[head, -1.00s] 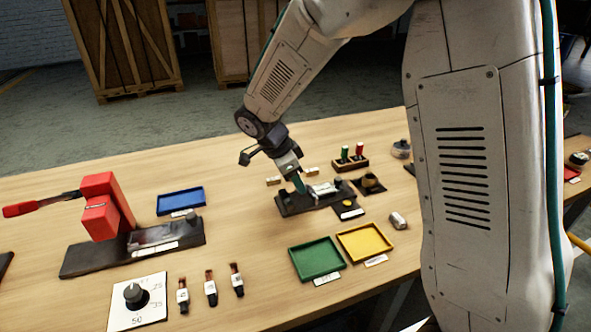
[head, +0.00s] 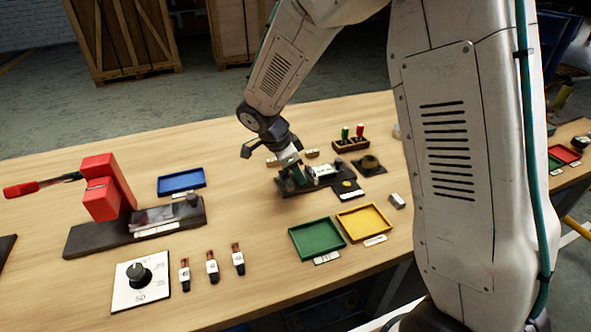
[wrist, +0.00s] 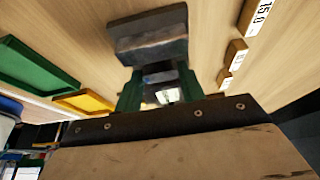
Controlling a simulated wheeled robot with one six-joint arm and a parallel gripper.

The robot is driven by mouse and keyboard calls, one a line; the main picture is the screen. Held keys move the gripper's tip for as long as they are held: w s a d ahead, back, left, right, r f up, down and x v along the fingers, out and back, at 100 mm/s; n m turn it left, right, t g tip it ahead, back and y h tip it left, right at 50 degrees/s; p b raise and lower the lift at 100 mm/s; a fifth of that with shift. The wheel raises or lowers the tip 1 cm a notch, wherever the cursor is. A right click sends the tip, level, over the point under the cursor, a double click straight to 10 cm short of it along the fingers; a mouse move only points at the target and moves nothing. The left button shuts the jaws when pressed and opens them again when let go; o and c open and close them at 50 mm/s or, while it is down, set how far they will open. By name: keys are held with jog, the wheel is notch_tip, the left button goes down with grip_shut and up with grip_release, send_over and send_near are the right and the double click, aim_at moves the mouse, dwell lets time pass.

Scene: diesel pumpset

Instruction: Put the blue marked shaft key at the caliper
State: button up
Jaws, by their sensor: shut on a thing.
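My gripper (head: 293,183) is low over the left end of the caliper (head: 322,172), a dark base with a pale metal body on the bench. In the wrist view its green fingers (wrist: 158,85) are shut on a small grey piece (wrist: 158,68), taken to be the shaft key. A dark grey block (wrist: 150,35) lies just beyond the fingertips. I cannot tell whether the key touches the caliper.
Green (head: 318,239) and yellow (head: 364,222) trays lie in front of the caliper. A blue tray (head: 181,182) and a red lever press (head: 103,190) are to the left. Small labelled blocks (head: 312,153) and a wooden holder (head: 350,144) stand behind.

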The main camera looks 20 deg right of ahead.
jog(key=shift+f, duration=0.3)
dwell(0.4)
jog(key=o, duration=1.1)
jog(key=shift+r, duration=0.1)
jog(key=shift+r, duration=3.4)
